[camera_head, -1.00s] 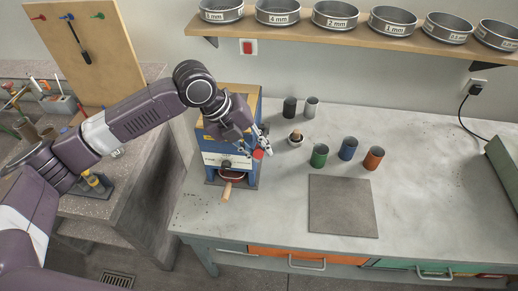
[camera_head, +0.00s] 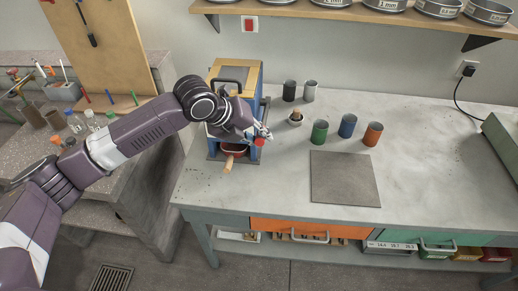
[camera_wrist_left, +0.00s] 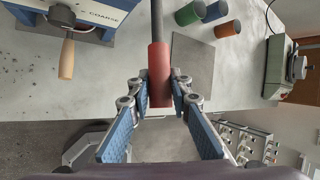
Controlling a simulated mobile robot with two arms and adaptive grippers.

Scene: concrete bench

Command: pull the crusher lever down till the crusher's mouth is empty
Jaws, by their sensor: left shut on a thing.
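The crusher (camera_head: 245,73), a blue box with a wooden-coloured top, stands at the bench's left end. My left gripper (camera_head: 262,136) is at the crusher's front right, shut on the lever's red handle (camera_head: 260,143). In the left wrist view the red handle (camera_wrist_left: 158,72) on its grey rod lies between the blue-padded fingers of my left gripper (camera_wrist_left: 159,98). A reddish pan (camera_head: 234,150) with a wooden handle (camera_head: 228,167) sits low in the crusher's front. My arm covers part of the crusher, and I cannot see into its mouth. My right gripper is out of view.
A small bowl with a pestle (camera_head: 295,119) stands right of the crusher. Green (camera_head: 319,132), blue (camera_head: 347,125) and orange (camera_head: 372,134) cups stand farther right, behind a flat grey plate (camera_head: 344,179). Sieves line the shelf (camera_head: 330,14). The bench's right middle is clear.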

